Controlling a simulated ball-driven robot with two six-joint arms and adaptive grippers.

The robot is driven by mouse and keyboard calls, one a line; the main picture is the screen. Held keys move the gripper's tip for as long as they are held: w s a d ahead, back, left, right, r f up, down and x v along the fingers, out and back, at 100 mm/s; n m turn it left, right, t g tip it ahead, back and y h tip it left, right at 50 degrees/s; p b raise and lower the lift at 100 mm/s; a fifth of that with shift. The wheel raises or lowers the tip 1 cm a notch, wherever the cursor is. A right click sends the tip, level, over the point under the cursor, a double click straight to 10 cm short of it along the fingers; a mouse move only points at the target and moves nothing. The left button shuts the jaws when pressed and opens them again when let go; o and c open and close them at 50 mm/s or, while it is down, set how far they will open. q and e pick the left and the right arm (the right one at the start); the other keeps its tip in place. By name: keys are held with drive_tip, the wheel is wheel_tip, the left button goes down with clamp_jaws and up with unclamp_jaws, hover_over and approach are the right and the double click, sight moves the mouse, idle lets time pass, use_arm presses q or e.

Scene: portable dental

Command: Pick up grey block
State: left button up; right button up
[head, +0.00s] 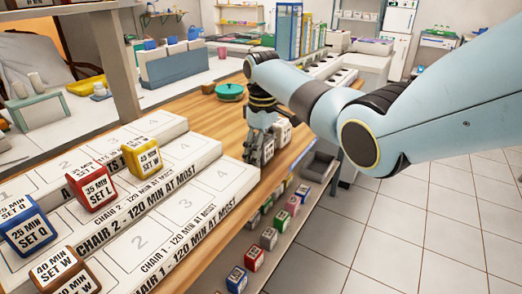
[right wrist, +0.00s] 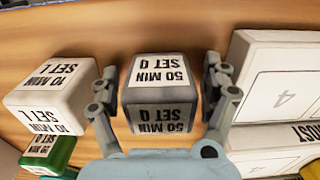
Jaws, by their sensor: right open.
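The grey block (right wrist: 160,92), labelled "50 MIN SET Q", sits on the wooden counter in the right wrist view. My right gripper (right wrist: 163,76) is open, with one finger on each side of the block. I cannot tell whether either finger touches it. In the head view my right gripper (head: 259,147) points down at the counter beside the end of the white stepped rack, and mostly hides the grey block. My left gripper is not in view.
A white block (right wrist: 48,98), "10 MIN SET L", stands close left of the grey block. A green block (right wrist: 48,153) lies below it. The white rack (right wrist: 270,85) is close on the right, and in the head view it holds red, yellow, blue and brown blocks.

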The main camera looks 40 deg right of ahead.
drive_tip(key=shift+c, duration=0.3)
drive_tip(key=c, duration=1.2)
drive_tip(key=shift+r, duration=0.1)
drive_tip(key=shift+c, duration=0.2)
drive_tip(key=shift+r, duration=0.1)
